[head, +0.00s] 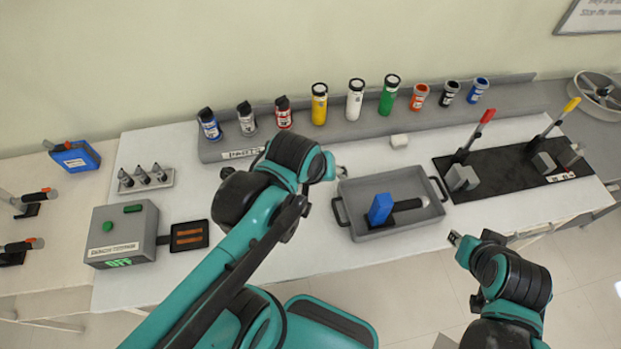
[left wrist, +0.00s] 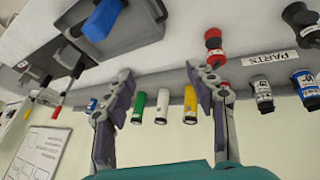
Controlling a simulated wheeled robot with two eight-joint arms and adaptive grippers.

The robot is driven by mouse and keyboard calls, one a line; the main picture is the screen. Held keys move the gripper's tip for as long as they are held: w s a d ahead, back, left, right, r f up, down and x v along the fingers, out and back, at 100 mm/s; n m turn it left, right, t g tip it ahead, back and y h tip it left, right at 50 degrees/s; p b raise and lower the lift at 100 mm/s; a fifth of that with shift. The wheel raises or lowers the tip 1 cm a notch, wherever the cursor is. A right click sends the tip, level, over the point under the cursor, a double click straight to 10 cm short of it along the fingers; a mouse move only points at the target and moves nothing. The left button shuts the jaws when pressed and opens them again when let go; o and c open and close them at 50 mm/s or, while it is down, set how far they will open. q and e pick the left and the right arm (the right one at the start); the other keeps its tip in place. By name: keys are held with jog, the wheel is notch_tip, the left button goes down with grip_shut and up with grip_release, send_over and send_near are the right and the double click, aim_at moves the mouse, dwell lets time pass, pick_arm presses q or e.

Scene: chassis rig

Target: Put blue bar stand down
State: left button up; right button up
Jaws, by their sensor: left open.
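I cannot tell whether the two are joined. The blue block also shows at the top of the left wrist view (left wrist: 102,20). My left gripper (head: 341,171) is over the table at the tray's back left corner, apart from the block. In the left wrist view its two fingers (left wrist: 160,76) stand apart with nothing between them. My right gripper (head: 456,239) is near the table's front edge, right of the tray; its fingers are too small to judge.
A grey parts rack (head: 330,128) with several colored bottles runs along the back. A black mat (head: 510,158) with red and yellow levers lies right. A grey switch box (head: 123,235) stands left. Table left of the tray is partly clear.

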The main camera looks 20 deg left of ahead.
pick_arm(q)
jog(key=m, duration=0.1)
jog(key=s+a+m+t, duration=0.1)
jog(key=m, duration=0.1)
jog(key=s+a+m, duration=0.1)
jog(key=shift+s+a+f+m, duration=0.15)
jog(key=shift+a+f+m, duration=0.15)
jog(key=shift+m, duration=0.1)
